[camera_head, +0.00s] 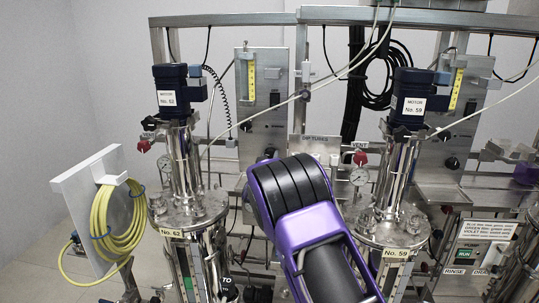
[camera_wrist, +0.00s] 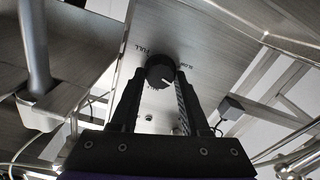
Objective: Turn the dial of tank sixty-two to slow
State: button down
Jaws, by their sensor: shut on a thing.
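Tank sixty-two stands at the left in the head view, with a "No. 62" label (camera_head: 172,232) and a dark blue motor (camera_head: 172,90) above it. In the wrist view, a round black dial (camera_wrist: 159,68) with a white pointer mark sits on a brushed metal plate. "FULL" is printed at its upper left and what looks like "SLOW" at its right. The pointer mark is on the dial's right part. My gripper (camera_wrist: 160,82) is shut on this dial, one finger on each side. In the head view my purple and black arm hides my gripper and the held dial.
Tank 59 (camera_head: 397,180) stands right of my arm. A coiled yellow hose (camera_head: 117,222) hangs on a white board at the left. Red-handled valves (camera_head: 144,146), gauges and cables crowd the space. In the wrist view, metal pipes (camera_wrist: 37,55) flank the plate.

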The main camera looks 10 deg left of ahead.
jog(key=n+p, duration=0.1)
jog(key=n, duration=0.3)
jog(key=shift+a+n, duration=0.1)
jog(key=shift+n, duration=0.2)
jog(key=n, duration=0.4)
jog(key=shift+n, duration=0.3)
jog(key=shift+c, duration=1.9)
grip_release()
jog(key=s, duration=1.7)
jog(key=shift+s+a, duration=0.2)
jog(key=shift+a, duration=0.05)
